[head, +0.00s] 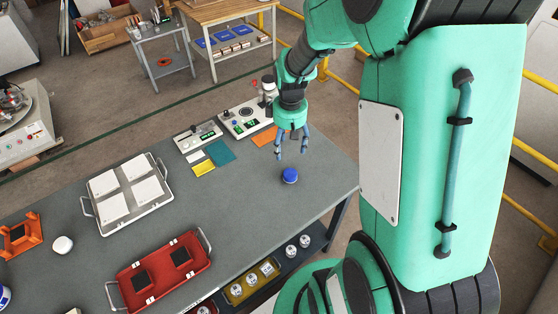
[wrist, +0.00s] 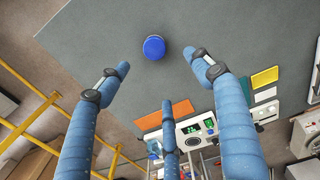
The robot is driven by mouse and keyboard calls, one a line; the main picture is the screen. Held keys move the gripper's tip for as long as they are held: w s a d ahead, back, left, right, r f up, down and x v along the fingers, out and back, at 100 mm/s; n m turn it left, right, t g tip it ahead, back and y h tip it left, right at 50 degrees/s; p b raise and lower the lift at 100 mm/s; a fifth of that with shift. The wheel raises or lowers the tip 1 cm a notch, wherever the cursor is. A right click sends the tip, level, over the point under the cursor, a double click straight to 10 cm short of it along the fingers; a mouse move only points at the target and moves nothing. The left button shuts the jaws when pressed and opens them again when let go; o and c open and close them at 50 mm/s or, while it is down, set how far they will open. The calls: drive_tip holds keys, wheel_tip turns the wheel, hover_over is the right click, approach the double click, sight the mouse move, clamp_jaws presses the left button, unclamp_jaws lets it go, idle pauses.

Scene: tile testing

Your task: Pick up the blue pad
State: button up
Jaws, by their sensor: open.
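A round, dark blue pad (head: 289,175) lies alone on the grey table near its right end. It also shows in the wrist view (wrist: 154,47), beyond the fingertips, with bare table around it. My gripper (head: 291,152) hangs above the table, just behind the blue pad in the head view. Its three blue fingers (wrist: 162,75) are spread open with nothing between them, and they appear apart from the pad. The exact height above the table is hard to tell.
Instruments (head: 240,120) and flat teal (head: 221,152), yellow (head: 204,168) and orange (head: 265,136) sheets lie behind the pad on the grey table (head: 240,205). A metal tray with white tiles (head: 115,207) and a red tray (head: 135,285) stand left.

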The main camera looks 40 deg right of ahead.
drive_tip(key=shift+d+f, duration=0.55)
drive_tip(key=shift+f, duration=0.3)
drive_tip(key=shift+f, duration=0.1)
drive_tip(key=b, duration=0.2)
hover_over(290, 173)
drive_tip(key=shift+a+f, duration=0.1)
drive_tip(key=shift+f, duration=4.1)
drive_tip(key=shift+f+b, duration=0.45)
drive_tip(key=shift+f, duration=2.15)
drive_tip(key=shift+c, duration=0.2)
